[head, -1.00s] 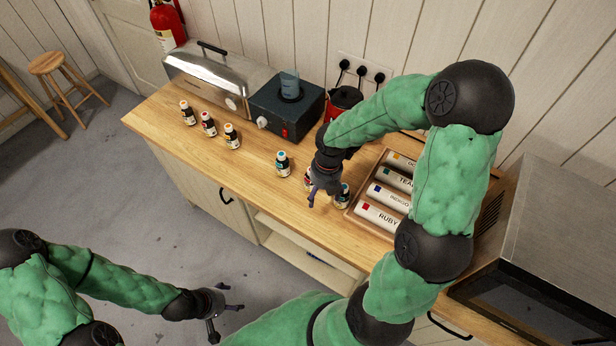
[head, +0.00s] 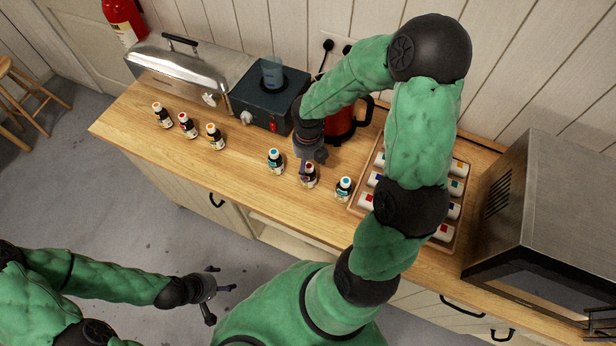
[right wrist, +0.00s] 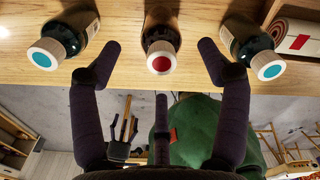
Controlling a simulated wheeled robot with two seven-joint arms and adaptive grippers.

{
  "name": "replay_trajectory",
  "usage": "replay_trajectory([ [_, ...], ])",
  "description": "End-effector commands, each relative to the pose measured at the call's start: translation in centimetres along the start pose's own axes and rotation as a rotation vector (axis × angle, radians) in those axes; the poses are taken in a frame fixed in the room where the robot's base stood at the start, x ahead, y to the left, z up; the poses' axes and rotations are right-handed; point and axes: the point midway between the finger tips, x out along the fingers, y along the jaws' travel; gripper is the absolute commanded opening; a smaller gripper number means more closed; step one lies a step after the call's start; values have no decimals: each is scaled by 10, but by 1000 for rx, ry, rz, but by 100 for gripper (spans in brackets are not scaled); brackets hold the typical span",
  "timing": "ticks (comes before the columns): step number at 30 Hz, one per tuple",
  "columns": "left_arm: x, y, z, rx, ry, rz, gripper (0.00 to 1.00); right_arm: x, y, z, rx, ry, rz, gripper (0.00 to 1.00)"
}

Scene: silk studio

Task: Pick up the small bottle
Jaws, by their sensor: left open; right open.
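Several small dark bottles with white labels stand on the wooden counter. In the head view, my right gripper (head: 312,160) is at a bottle with a red-marked cap (head: 309,176). The right wrist view shows that red-dotted bottle (right wrist: 160,50) between and just beyond the open fingers of my right gripper (right wrist: 160,65), with nothing gripped. A teal-capped bottle (head: 275,161) stands to its left and another teal-capped bottle (head: 344,189) to its right. Both also show outside the fingers in the right wrist view. My left gripper (head: 218,285) is open and empty, away from the counter over the floor.
Three bottles (head: 188,126) stand at the counter's left. Behind are a chrome-lidded box (head: 175,70), a dark burner unit (head: 265,98) and a red kettle (head: 341,122). A wooden tray (head: 368,177) of labelled tubes and a steel oven (head: 545,205) are at the right.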

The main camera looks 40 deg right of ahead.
Motion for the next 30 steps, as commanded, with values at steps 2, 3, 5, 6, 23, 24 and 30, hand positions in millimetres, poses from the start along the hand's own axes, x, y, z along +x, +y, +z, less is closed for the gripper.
replay_trajectory([
  [2,1,0,0,0,0,0,72,4,0,0,0,0,0,76],
  [3,2,-1,0,0,0,0,72,8,0,0,-1,1,0,76],
  [5,4,-2,0,0,0,0,72,16,-1,0,0,2,0,76],
  [6,6,-2,0,0,0,0,72,22,-1,0,0,3,0,76],
  [23,15,-5,-1,0,1,0,72,52,-2,2,1,-1,0,71],
  [24,15,-5,-1,0,1,0,72,52,-2,2,1,-1,0,59],
  [30,15,-5,-1,0,1,0,72,52,-2,2,1,-1,0,12],
])
